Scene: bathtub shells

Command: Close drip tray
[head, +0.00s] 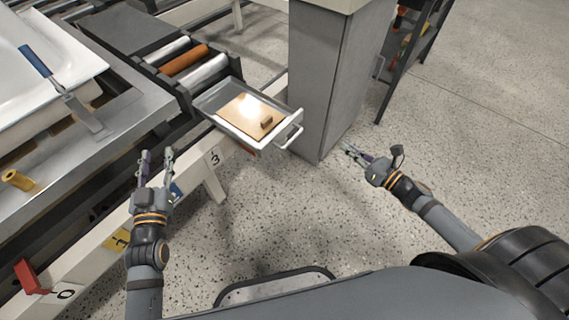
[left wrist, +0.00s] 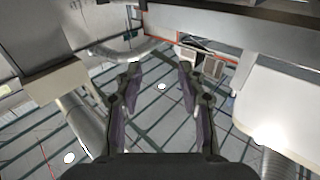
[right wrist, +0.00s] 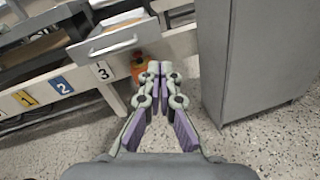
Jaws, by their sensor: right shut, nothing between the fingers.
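The drip tray (head: 208,97) is pulled out from the side of the roller line in the head view. It has a pale metal rim, a light handle (head: 291,136) on its front, and a tan sheet with a small brown block inside. The tray also shows at the top of the right wrist view (right wrist: 112,42). My left gripper (head: 155,154) is open and empty, left of the tray and beside the table edge. It shows open in the left wrist view (left wrist: 158,72). My right gripper (head: 348,149) is shut and empty, right of the handle and apart from it; its fingertips meet in the right wrist view (right wrist: 158,68).
A grey cabinet (head: 325,85) stands just right of the tray. A white tub shell (head: 45,60) lies on the table at left, with a blue-handled scraper (head: 62,88) and a yellow roll (head: 18,180). Open speckled floor lies right of the cabinet.

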